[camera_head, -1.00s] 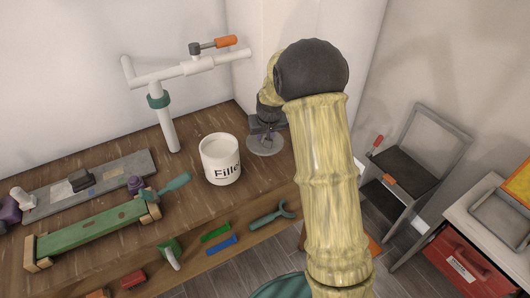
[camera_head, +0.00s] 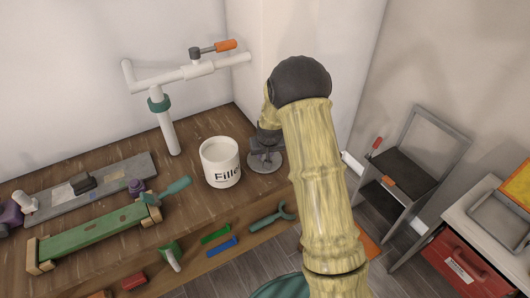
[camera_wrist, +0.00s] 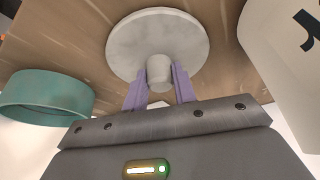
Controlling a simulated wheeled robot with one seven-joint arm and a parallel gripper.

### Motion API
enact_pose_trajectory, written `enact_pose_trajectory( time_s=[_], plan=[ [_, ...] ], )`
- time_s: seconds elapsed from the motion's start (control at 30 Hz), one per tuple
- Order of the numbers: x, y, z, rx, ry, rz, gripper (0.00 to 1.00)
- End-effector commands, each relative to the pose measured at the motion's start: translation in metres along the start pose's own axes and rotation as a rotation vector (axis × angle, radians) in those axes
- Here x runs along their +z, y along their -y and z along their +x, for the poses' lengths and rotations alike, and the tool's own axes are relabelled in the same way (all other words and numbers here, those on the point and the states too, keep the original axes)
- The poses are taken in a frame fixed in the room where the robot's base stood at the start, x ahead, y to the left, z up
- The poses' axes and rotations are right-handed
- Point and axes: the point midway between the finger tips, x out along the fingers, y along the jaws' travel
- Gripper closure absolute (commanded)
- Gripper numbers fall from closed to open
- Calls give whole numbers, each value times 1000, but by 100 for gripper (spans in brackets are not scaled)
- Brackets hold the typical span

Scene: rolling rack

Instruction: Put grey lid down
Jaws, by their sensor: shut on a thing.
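The grey lid (camera_head: 266,162) is a round disc with a knob, near the right end of the wooden workbench, just right of the white Filler tub. In the wrist view the lid (camera_wrist: 158,35) shows its top, with its knob between the two purple fingers. My gripper (camera_wrist: 158,82) is shut on that knob. In the head view my gripper (camera_head: 266,145) is partly hidden by my arm. The lid lies flat over the wood; I cannot tell whether it touches the bench. The Filler tub (camera_head: 220,172) stands upright with its top pale.
A white pipe stand (camera_head: 168,125) with an orange-handled tool rises behind the tub. A green rail (camera_head: 95,230) and a grey board (camera_head: 110,178) lie at left. A teal round container (camera_head: 280,289) is below the bench front.

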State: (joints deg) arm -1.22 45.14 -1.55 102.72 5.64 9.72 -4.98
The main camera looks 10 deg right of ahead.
Motion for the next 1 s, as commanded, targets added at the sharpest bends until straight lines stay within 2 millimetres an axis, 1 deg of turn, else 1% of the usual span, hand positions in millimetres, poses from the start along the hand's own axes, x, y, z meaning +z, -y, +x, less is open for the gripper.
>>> enact_pose_trajectory(
  time_s=[0.23,0.27,0.3,0.37,0.63,0.77,0.87,1.0],
  plan=[
    [1,1,3,-1,0,-2,95],
    [1,1,3,-1,0,-2,71],
    [1,2,2,-1,0,-2,63],
    [1,2,2,-1,0,-3,51],
    [1,1,2,-1,0,-2,51],
    [-1,1,-2,0,-1,-1,51],
    [-1,1,-10,0,-4,-1,51],
    [-1,1,-28,-1,-4,-3,51]
  ],
)
